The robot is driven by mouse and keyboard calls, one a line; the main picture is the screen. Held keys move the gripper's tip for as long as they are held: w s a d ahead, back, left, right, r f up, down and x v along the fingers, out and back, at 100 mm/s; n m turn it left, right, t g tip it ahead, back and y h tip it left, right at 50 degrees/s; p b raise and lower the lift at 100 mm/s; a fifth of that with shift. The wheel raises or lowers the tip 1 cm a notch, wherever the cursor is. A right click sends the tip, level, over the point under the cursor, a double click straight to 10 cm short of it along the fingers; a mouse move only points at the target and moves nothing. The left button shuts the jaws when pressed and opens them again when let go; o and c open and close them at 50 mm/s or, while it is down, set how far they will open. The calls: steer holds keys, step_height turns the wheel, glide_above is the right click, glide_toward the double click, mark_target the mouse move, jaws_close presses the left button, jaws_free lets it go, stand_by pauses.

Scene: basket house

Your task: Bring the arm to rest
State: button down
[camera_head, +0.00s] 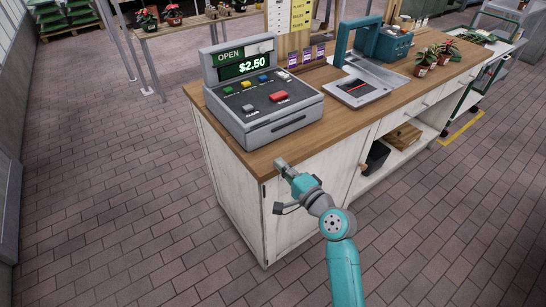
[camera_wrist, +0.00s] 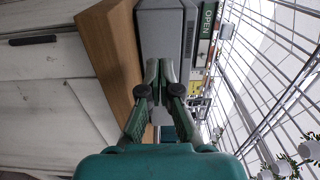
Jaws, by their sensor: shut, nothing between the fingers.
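My teal arm reaches up from the bottom of the head view, bent at a grey joint. My gripper (camera_head: 281,164) is at the front corner of the wooden counter (camera_head: 238,152), close to its edge; whether it touches the edge I cannot tell. In the wrist view, my gripper (camera_wrist: 160,66) has its two fingertips together with nothing between them. Beyond the fingertips in that view is the grey cash register (camera_wrist: 165,30). The register (camera_head: 262,98) stands on the counter in the head view, its display reading OPEN and $2.50.
A scanner (camera_head: 360,84) with a teal basket (camera_head: 385,45) stands farther along the counter. Potted plants (camera_head: 425,60) sit towards its far end. White cabinet doors (camera_head: 300,205) are below the counter. The brick floor (camera_head: 110,190) to the left is clear.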

steer(key=s+d+f+n+h, duration=0.1)
steer(key=s+d+f+h, duration=0.3)
steer(key=s, duration=0.5)
steer(key=s+d+f+h, duration=0.1)
steer(key=s+d+f, duration=0.3)
steer(key=s+f, duration=0.3)
steer(key=s+d+f+n+h, duration=0.1)
steer(key=s+d+f+h, duration=0.3)
steer(key=s, duration=0.6)
steer(key=s+d+r+n, duration=0.1)
steer(key=s+r+n, duration=0.2)
steer(key=s, duration=0.5)
steer(key=s+d+r+n+h, duration=0.1)
steer(key=s+d+r+n, duration=0.1)
steer(key=s, duration=0.7)
steer(key=s+d+r+n, duration=0.2)
steer(key=s+r+n, duration=0.1)
steer(key=s, duration=0.5)
steer(key=shift+s+r+n+h, duration=0.3)
steer(key=shift+s+r+n, duration=0.1)
steer(key=shift+r, duration=0.2)
steer(key=shift+d, duration=0.1)
